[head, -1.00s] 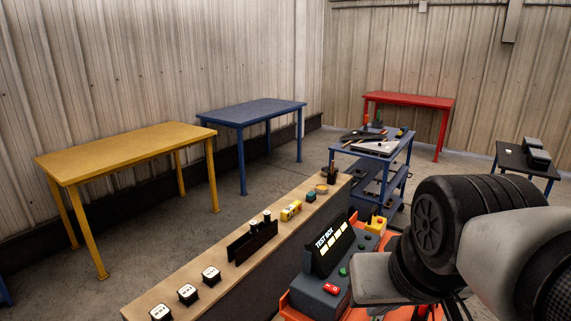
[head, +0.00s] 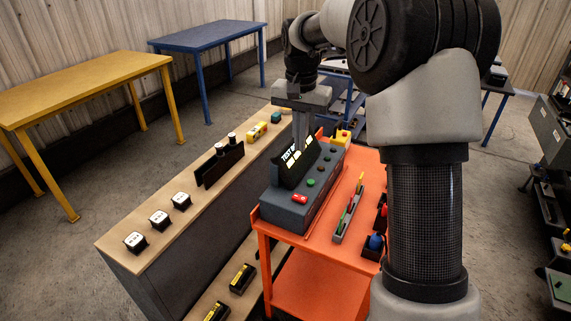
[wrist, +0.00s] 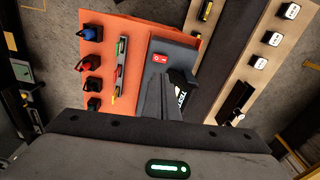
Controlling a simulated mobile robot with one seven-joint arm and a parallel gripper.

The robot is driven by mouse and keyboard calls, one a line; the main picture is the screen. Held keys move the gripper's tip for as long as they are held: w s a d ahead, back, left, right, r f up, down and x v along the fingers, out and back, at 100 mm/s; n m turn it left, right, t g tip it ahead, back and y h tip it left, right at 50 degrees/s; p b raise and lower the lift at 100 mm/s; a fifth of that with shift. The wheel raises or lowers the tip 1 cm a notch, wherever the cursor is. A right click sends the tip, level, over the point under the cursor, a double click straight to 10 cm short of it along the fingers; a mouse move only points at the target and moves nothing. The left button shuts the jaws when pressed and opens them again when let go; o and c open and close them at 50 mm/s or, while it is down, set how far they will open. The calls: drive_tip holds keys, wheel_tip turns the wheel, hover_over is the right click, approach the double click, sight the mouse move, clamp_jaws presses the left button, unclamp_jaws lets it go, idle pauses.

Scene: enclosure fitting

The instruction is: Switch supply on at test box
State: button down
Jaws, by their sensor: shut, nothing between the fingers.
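The test box (head: 286,206) is a dark grey console with a tilted black panel lettered "TEST BOX", standing on an orange cart. A red rocker switch (head: 299,198) sits at its near end, beside a green button (head: 311,182). In the wrist view the red switch (wrist: 160,58) shows its markings, just beyond my fingertips. In the wrist view my gripper (wrist: 160,85) covers part of the box, hiding the other buttons.
The orange cart (head: 318,282) also carries a rack of coloured pieces (head: 349,212) and a blue plug (head: 375,242). A wooden bench (head: 125,224) with white sockets (head: 159,220) and a black holder (head: 220,165) runs alongside on the left.

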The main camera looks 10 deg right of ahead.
drive_tip(key=m, duration=0.1)
hover_over(297, 196)
wheel_tip(297, 196, down, 5)
drive_tip(key=shift+g, duration=0.4)
wheel_tip(297, 196, down, 14)
drive_tip(key=shift+f, duration=0.1)
idle(0.4)
